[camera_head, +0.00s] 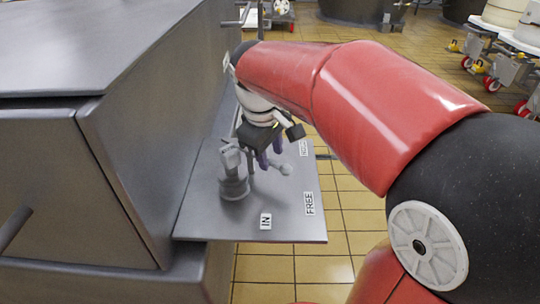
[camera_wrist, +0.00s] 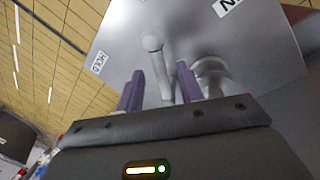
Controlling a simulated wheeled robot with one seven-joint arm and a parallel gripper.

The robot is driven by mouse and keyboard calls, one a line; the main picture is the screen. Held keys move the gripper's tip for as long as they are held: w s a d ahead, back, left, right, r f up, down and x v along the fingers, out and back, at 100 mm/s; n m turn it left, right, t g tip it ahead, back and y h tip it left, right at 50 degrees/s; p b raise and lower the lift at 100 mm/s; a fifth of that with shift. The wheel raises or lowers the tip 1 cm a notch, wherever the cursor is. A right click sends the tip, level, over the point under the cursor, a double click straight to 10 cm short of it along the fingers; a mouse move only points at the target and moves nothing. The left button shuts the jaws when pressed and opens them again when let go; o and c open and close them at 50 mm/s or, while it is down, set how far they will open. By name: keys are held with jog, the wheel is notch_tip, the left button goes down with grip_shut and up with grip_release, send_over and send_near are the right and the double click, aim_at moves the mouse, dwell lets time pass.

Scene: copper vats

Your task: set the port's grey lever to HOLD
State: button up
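The grey lever (camera_head: 286,169) with a ball knob stands on a metal shelf plate (camera_head: 285,230). In the head view its knob points right, between the FREE label (camera_head: 309,203) and a partly hidden label (camera_head: 303,147). In the wrist view the lever (camera_wrist: 152,40) lies between my two purple fingers, and the HOLD label (camera_wrist: 98,62) is to its left. My gripper (camera_head: 269,153) is low over the plate. It shows open in the wrist view (camera_wrist: 160,75), one finger on each side of the lever's arm. I cannot tell whether either finger touches it.
A grey post-like fitting (camera_head: 234,180) with a label on top stands beside the lever, close to my right finger in the wrist view (camera_wrist: 212,75). A large metal cabinet (camera_head: 130,140) bounds the left. Tiled floor lies right.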

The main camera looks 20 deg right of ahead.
jog(key=shift+d+f, duration=0.15)
jog(key=shift+f, duration=0.4)
grip_shut()
